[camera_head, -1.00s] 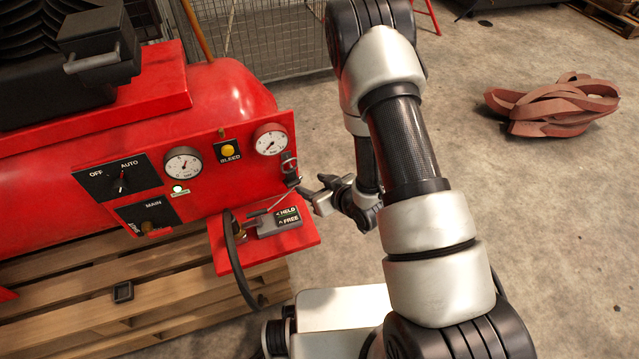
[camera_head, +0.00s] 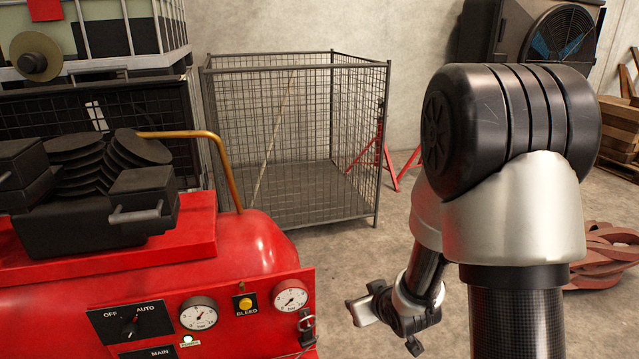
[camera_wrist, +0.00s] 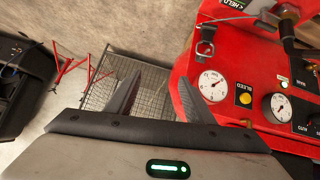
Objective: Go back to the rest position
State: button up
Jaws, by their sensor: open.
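My gripper (camera_head: 358,308) is in the lower middle of the head view, just right of the red compressor's panel and apart from it. In the wrist view the two fingers of my gripper (camera_wrist: 165,98) stand apart with nothing between them. The red compressor (camera_head: 262,248) fills the lower left of the head view. Its panel carries two round gauges (camera_head: 199,313), a yellow bleed button (camera_head: 245,304) and a black OFF/AUTO selector (camera_head: 130,325). A green lamp near the selector is lit.
A wire mesh cage (camera_head: 300,140) stands behind the compressor. Red stands (camera_head: 385,155) are beside it, and a large black fan (camera_head: 550,45) is at the back right. A reddish coiled heap (camera_head: 608,255) lies on the floor at the right. Open concrete floor lies between.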

jog(key=s+d+r+m+g+h, duration=0.15)
jog(key=s+r, duration=0.25)
jog(key=r, duration=0.4)
jog(key=s+d+r+m+h, duration=0.1)
jog(key=s+d+r, duration=0.25)
jog(key=r, duration=0.35)
jog(key=s+a+r+m+g, duration=0.1)
jog(key=s+r, duration=0.3)
jog(key=s, duration=0.5)
jog(key=s+a+r+m+g, duration=0.1)
jog(key=s+r, duration=0.3)
jog(key=s, duration=0.4)
notch_tip(320, 180, up, 21)
jog(key=p, duration=2)
jog(key=shift+s+d+f, duration=0.15)
jog(key=shift+s+f, duration=0.05)
jog(key=shift+y, duration=0.25)
